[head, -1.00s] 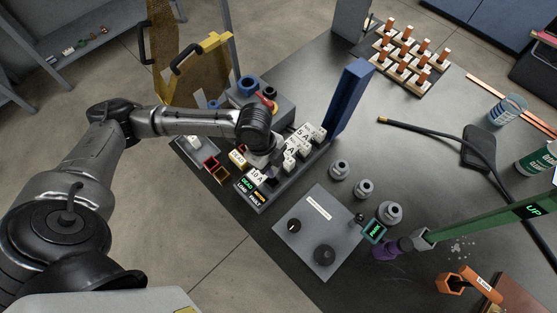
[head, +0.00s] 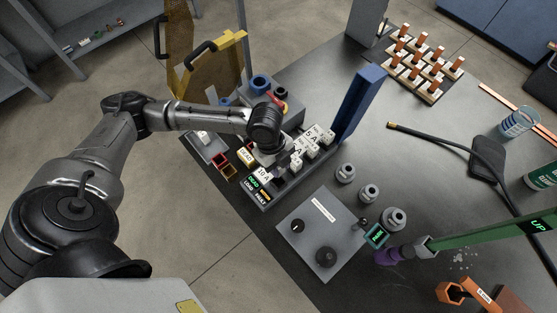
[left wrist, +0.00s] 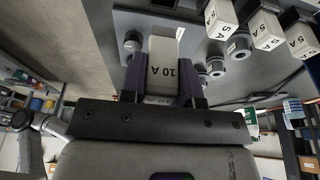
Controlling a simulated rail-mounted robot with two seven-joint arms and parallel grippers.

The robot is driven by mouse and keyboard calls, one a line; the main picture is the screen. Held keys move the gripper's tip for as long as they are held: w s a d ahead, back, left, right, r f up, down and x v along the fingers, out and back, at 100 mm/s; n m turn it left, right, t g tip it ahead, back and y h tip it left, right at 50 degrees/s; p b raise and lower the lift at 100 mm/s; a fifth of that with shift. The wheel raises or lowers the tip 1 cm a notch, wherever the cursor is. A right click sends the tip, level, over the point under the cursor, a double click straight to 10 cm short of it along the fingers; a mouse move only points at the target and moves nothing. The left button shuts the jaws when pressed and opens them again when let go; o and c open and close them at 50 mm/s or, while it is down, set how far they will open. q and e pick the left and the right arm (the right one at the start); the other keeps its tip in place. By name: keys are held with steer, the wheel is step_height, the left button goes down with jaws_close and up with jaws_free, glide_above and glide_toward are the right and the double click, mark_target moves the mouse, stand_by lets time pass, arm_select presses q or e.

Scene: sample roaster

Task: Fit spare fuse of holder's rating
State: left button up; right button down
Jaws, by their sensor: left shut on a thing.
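My left gripper (left wrist: 160,88) is shut on a white block marked 10 A (left wrist: 163,62), with purple fingers on both sides of it in the left wrist view. In the head view my left gripper (head: 268,158) is low over the fuse panel, and the arm hides the held block. A 10 A label (head: 263,175) shows on the panel beside it. White blocks marked 5 A (head: 313,136) stand in a row just right of the gripper; they also show in the left wrist view (left wrist: 268,30). Whether the held block touches a holder cannot be told.
A blue upright plate (head: 360,103) stands beyond the 5 A blocks. A grey control plate with knobs (head: 318,228) lies in front, near several grey cylinders (head: 369,194). A yellow-framed cover (head: 215,65) stands open behind. A green bar marked UP (head: 500,232) crosses the right.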

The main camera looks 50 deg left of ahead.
arm_select(q)
steer(key=shift+f+b, duration=0.9)
steer(key=shift+f, duration=1.95)
steer(key=shift+p, duration=0.3)
steer(key=shift+p, duration=0.35)
steer(key=shift+p, duration=0.6)
